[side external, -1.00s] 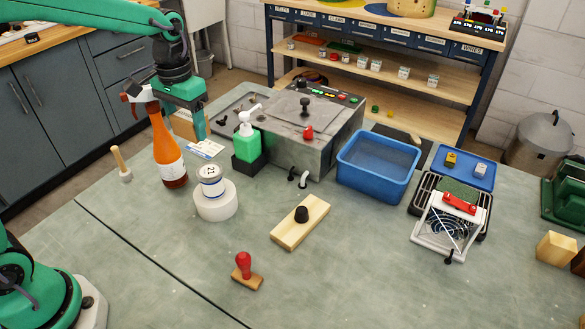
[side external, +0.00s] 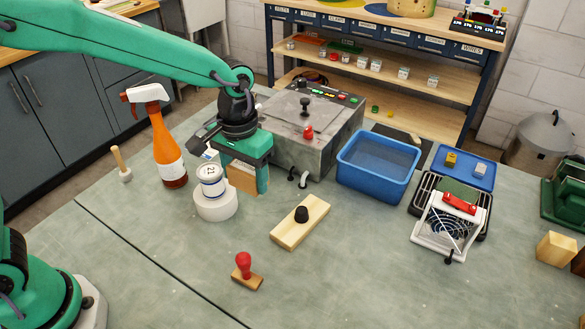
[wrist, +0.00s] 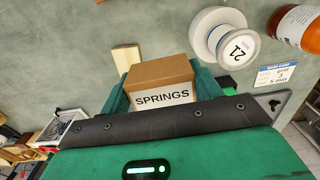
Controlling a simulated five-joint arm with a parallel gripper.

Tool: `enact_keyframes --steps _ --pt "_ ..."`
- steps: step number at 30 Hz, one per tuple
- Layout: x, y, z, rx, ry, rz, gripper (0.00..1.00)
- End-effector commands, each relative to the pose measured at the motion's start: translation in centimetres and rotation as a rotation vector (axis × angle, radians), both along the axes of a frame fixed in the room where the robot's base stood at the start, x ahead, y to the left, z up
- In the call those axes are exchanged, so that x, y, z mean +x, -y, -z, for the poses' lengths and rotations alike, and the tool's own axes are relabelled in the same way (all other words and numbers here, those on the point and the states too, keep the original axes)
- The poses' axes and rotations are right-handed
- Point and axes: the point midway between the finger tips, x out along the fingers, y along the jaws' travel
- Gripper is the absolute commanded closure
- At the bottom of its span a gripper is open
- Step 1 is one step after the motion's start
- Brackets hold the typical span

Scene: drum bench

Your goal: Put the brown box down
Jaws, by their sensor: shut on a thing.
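The brown box (wrist: 160,78), with a white label reading SPRINGS, is between the green fingers of my gripper (wrist: 160,90) in the wrist view. In the side view my gripper (side external: 245,180) points down, shut on the brown box (side external: 240,178), just behind a white canister on a round base and in front of the grey machine. The box is partly hidden by the canister and a finger. I cannot tell whether its underside touches the bench.
The white canister (side external: 211,180) on its round base (side external: 216,205) stands close to my gripper. An orange spray bottle (side external: 168,150) is to the left. The grey machine (side external: 310,150) stands behind. A wooden block with a black knob (side external: 300,222) lies to the right. The front bench is mostly clear.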

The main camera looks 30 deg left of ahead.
Motion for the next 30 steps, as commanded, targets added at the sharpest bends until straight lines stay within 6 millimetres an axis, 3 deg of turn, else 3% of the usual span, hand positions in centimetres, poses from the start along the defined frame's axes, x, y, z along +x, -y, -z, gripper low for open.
enact_keyframes --steps 1,6,12,22,30 --pt "-0.5 1.3 0.5 0.001 -0.001 0.007 0.61" --pt "-1.8 4.4 1.5 0.0 -0.001 0.005 0.61" --pt "-2.8 6.2 2.2 0.0 -0.001 0.001 0.61" --pt "-2.5 6.1 2.5 0.0 0.0 -0.002 0.61" --pt "-0.2 4.1 4.4 0.001 -0.002 -0.005 0.61"
